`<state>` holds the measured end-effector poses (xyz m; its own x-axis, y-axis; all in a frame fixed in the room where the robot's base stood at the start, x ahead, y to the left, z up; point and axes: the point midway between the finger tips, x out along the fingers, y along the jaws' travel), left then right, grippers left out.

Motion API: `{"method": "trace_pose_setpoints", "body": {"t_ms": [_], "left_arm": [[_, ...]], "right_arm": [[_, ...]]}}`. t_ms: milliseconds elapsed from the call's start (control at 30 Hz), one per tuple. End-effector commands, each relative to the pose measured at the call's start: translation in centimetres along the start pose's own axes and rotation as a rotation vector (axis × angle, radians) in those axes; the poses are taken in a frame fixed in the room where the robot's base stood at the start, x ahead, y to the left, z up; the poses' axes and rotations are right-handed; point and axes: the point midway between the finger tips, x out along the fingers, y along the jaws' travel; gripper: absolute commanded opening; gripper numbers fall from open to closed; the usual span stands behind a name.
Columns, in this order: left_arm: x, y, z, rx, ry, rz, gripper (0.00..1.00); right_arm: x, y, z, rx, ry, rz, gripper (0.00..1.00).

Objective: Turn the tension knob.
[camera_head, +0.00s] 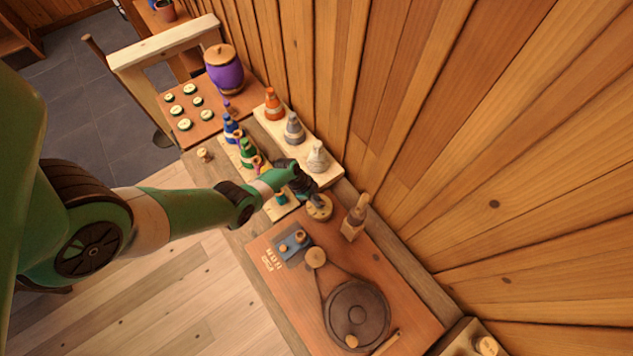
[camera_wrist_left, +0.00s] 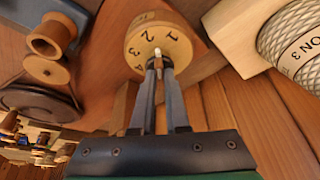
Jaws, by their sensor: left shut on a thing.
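The tension knob (camera_head: 319,207) is a round wooden dial near the back edge of the brown machine board. In the left wrist view the knob (camera_wrist_left: 146,32) faces me, with dark numerals such as 1, 2 and 4 around its face. A pale pointer piece stands at its middle. My left gripper (camera_head: 308,194) reaches over the knob from the left. In the left wrist view my left gripper (camera_wrist_left: 159,65) has its narrow fingers closed on the middle of the knob, at the pale piece. My right gripper is not in view.
The board (camera_head: 390,285) carries a dark wheel (camera_head: 357,316) with a belt and a blue block (camera_head: 293,243). A wooden post (camera_head: 354,218) stands right of the knob. Several coloured spools, including an orange one (camera_head: 274,104), stand behind. A purple jar (camera_head: 224,75) is farther back.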

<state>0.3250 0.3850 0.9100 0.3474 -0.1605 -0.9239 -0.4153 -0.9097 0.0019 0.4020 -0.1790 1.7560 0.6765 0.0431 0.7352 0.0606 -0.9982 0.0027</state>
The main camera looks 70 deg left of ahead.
Motion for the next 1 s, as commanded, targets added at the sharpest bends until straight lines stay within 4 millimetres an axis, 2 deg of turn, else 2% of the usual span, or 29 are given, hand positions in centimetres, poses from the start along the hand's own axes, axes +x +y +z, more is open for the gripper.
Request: {"method": "trace_pose_setpoints", "body": {"t_ms": [500,1000], "left_arm": [[0.4,-0.6,0.0,0.399,-0.002,0.162,0.00],[0.2,-0.7,-0.1,0.535,-0.003,0.215,0.00]], "right_arm": [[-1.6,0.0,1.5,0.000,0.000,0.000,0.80],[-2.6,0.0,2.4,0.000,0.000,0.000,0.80]]}}
